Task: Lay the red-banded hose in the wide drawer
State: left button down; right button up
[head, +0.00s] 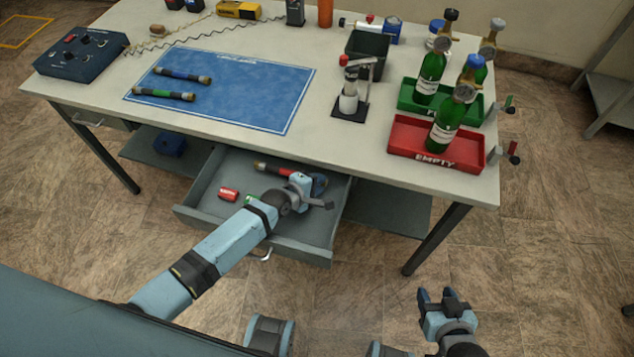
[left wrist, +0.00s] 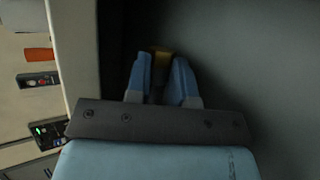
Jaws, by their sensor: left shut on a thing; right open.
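The wide drawer (head: 226,174) is pulled out under the table's front edge. In the left wrist view a brass-coloured end (left wrist: 161,60) shows between the close fingers (left wrist: 162,78). I cannot tell whether the hose touches the drawer floor. My right gripper (head: 437,297) is open and empty, in front of the table.
A small red object (head: 229,194) lies in the drawer. A blue mat (head: 245,88) on the table holds a blue-banded hose (head: 183,75) and a green-banded hose (head: 163,93). Bottles stand in and around the green tray (head: 413,97) and red tray (head: 407,143) at right.

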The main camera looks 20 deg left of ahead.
pick_arm(q)
jog(key=shift+f+b, duration=0.4)
jog(key=shift+f, duration=0.15)
jog(key=c, duration=1)
grip_release()
jog(key=shift+s, duration=0.15)
jog(key=shift+f, duration=0.2)
jog(key=shift+s, duration=0.1)
jog(key=shift+r+p, duration=0.3)
jog(key=shift+r, duration=0.05)
jog(key=v, duration=0.3)
jog(key=p+v, duration=0.1)
jog(key=v, duration=0.6)
jog(key=shift+a+r, duration=0.1)
jog(key=shift+r, duration=0.4)
jog(key=shift+s+a+r, duration=0.3)
jog(key=shift+s+r, duration=0.1)
jog(key=shift+s, duration=0.15)
